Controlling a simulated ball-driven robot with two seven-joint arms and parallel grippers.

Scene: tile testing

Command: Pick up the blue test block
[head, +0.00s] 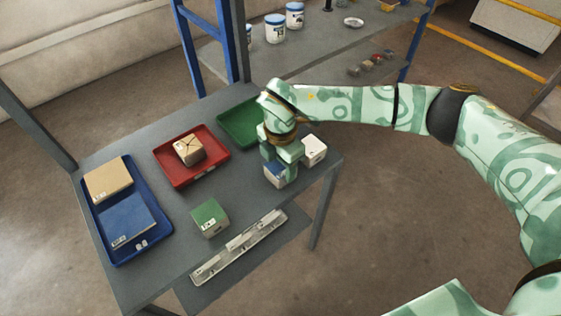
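The blue test block (277,170), with a blue top and pale sides, sits on the grey table near its right edge. My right gripper (279,158) points down directly over it, with its fingers at the block's top. The fingers cover part of the block. I cannot tell whether they touch it or how far apart they are. My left gripper is not in view.
A white block (315,149) stands close to the right of the gripper. A green-topped block (210,217) stands front left, near a pale rack (240,247).

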